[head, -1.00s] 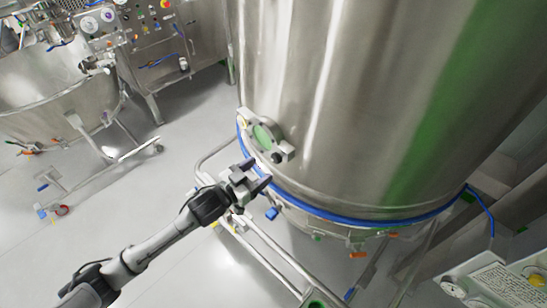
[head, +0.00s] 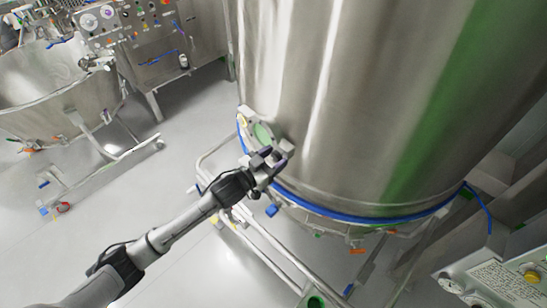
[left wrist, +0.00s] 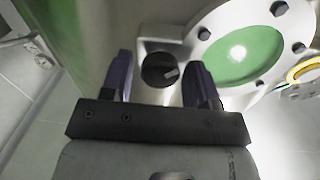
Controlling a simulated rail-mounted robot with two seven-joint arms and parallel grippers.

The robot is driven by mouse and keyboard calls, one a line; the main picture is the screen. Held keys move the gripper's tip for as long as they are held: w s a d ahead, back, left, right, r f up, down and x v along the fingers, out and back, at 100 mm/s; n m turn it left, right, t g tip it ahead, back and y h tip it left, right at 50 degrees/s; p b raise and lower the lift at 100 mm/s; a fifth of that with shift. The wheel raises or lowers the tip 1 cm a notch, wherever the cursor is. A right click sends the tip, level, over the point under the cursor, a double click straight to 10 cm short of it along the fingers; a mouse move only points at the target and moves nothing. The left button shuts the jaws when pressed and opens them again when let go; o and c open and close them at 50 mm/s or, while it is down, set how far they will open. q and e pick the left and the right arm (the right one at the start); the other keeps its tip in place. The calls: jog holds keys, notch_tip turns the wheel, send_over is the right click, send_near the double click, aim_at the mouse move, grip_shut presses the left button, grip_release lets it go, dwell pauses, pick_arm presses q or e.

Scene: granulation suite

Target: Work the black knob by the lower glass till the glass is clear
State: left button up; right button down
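The lower glass (head: 262,133) is a round green sight glass in a bolted metal flange, low on the big steel vessel. In the left wrist view the glass (left wrist: 240,48) looks green with a bright spot at its middle. The black knob (left wrist: 158,70) with a light pointer mark sits on the flange plate beside the glass. My left gripper (left wrist: 160,85) is open, its two purple-dark fingers on either side of the knob, not visibly closed on it. In the head view the left gripper (head: 275,160) covers the knob. My right gripper is not in view.
The steel vessel (head: 350,100) fills the right, with a blue band (head: 350,218) round its lower edge. A pipe frame (head: 255,245) stands below. A control box (head: 500,280) is at lower right. An open steel bowl (head: 60,90) stands at back left. Floor between is clear.

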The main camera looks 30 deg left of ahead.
pick_arm(q)
jog(key=c, duration=0.7)
jog(key=shift+c, duration=0.2)
jog(key=m+p, duration=0.1)
jog(key=m, duration=0.2)
jog(key=m+p, duration=0.1)
jog(key=m, duration=0.2)
jog(key=shift+m, duration=0.3)
jog(key=m, duration=0.5)
jog(key=shift+p, duration=0.4)
jog(key=shift+m, duration=1.6)
